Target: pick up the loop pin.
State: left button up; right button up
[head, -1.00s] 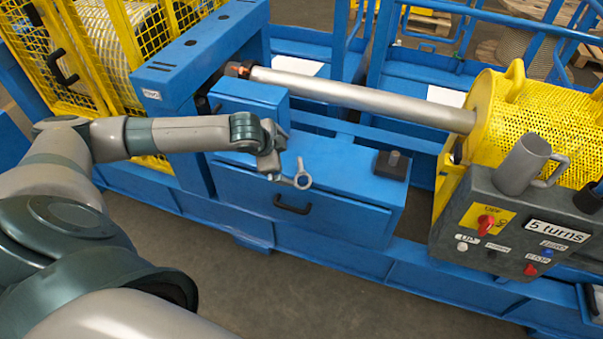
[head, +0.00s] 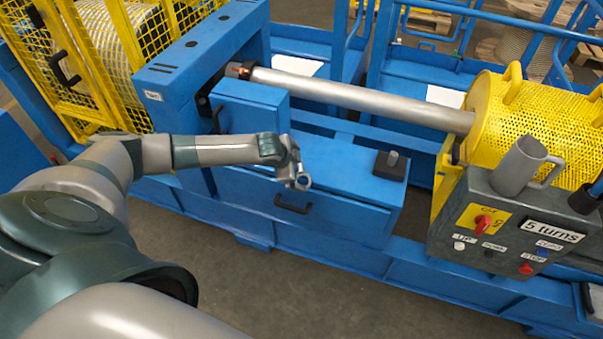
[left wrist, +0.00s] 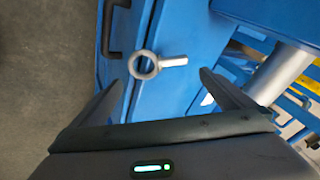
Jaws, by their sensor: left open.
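The loop pin is a small grey metal pin with a ring at one end. In the head view its ring (head: 303,182) shows at the front edge of the blue cabinet top, with its shank mostly hidden by my left gripper (head: 292,177). In the left wrist view the whole loop pin (left wrist: 160,63) lies across the gap ahead of my left gripper (left wrist: 160,77). The fingers are spread apart with nothing between them. I cannot tell how far above the pin they are. My right gripper is not in view.
A blue cabinet (head: 345,212) with a black handle (head: 293,203) is below the gripper. A black block with a grey peg (head: 391,165) stands on its right end. A steel shaft (head: 360,97) runs behind. A grey mug (head: 522,165) sits on the control box at the right.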

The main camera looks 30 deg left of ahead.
aim_at(303, 171)
pick_arm(q)
jog(key=shift+w+f, duration=0.1)
jog(key=shift+p+x, duration=0.55)
jog(key=shift+x, duration=1.9)
jog(key=shift+a, duration=0.2)
jog(key=c, duration=1.2)
jog(key=shift+o, duration=0.2)
